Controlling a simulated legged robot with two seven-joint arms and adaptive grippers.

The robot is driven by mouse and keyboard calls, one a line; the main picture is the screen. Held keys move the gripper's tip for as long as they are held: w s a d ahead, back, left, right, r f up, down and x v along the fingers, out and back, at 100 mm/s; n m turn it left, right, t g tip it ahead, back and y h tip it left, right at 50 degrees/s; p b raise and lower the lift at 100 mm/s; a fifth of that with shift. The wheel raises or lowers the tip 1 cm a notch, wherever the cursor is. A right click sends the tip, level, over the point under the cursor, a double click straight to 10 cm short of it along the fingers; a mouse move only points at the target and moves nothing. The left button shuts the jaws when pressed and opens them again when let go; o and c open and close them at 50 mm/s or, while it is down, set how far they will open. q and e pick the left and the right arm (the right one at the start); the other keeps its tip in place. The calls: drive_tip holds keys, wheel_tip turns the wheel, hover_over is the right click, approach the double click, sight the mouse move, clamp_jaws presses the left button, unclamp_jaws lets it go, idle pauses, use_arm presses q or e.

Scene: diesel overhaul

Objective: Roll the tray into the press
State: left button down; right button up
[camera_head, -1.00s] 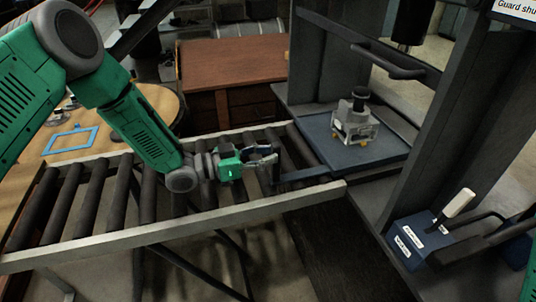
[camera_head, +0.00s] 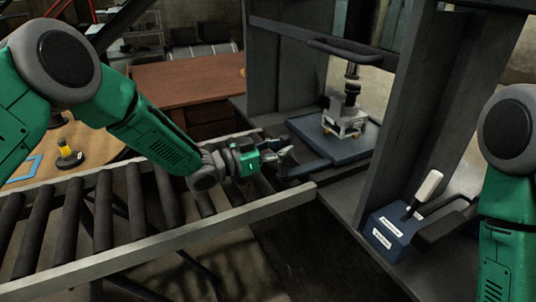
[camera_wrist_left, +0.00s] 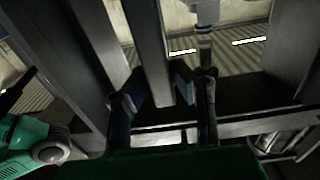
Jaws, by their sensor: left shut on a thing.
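The tray (camera_head: 352,151) is a flat blue-grey plate with a bar handle (camera_head: 308,168) at its near left side. It lies inside the press frame, beyond the end of the roller table. A silvery engine part (camera_head: 345,122) with yellow feet stands upright on it, in line with the press ram (camera_head: 352,70). My left gripper (camera_head: 284,157) is at the handle and shut on it; its fingers (camera_wrist_left: 166,98) also show in the wrist view, where the grip itself is dark and unclear.
The roller table (camera_head: 165,240) runs up to the press with a pale side rail. The press post (camera_head: 392,120) stands right of the tray. A blue control box (camera_head: 392,232) with a white-handled lever sits in front. A brown desk (camera_head: 185,88) stands behind.

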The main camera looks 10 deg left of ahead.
use_arm(q)
drive_tip(key=shift+w+r, duration=0.3)
drive_tip(key=shift+r, duration=0.05)
drive_tip(key=shift+d, duration=0.15)
drive_tip(key=c, duration=1.4)
unclamp_jaws()
drive_tip(key=shift+d, duration=0.3)
drive_tip(key=shift+w+d+f, duration=0.3)
drive_tip(key=shift+w+d, duration=0.1)
drive_tip(key=shift+d, duration=0.35)
drive_tip(key=shift+s+r, duration=0.1)
drive_tip(key=shift+s, duration=0.1)
drive_tip(key=v, duration=0.3)
drive_tip(key=w+v, duration=0.1)
drive_tip(key=v, duration=0.1)
drive_tip(key=shift+s+a, duration=0.15)
drive_tip(key=shift+a, duration=0.25)
drive_tip(key=shift+s+d+v, duration=0.1)
drive_tip(key=shift+s+v, duration=0.1)
drive_tip(key=shift+v, duration=0.75)
drive_tip(key=shift+s+d+v, duration=0.15)
drive_tip(key=shift+v, duration=0.75)
drive_tip(key=shift+s+d+v, duration=0.1)
drive_tip(key=shift+s+v, duration=0.1)
drive_tip(key=shift+v, duration=0.75)
use_arm(e)
drive_tip(key=shift+w+d+f, duration=0.15)
drive_tip(key=shift+d+f, duration=0.1)
drive_tip(key=shift+d, duration=0.6)
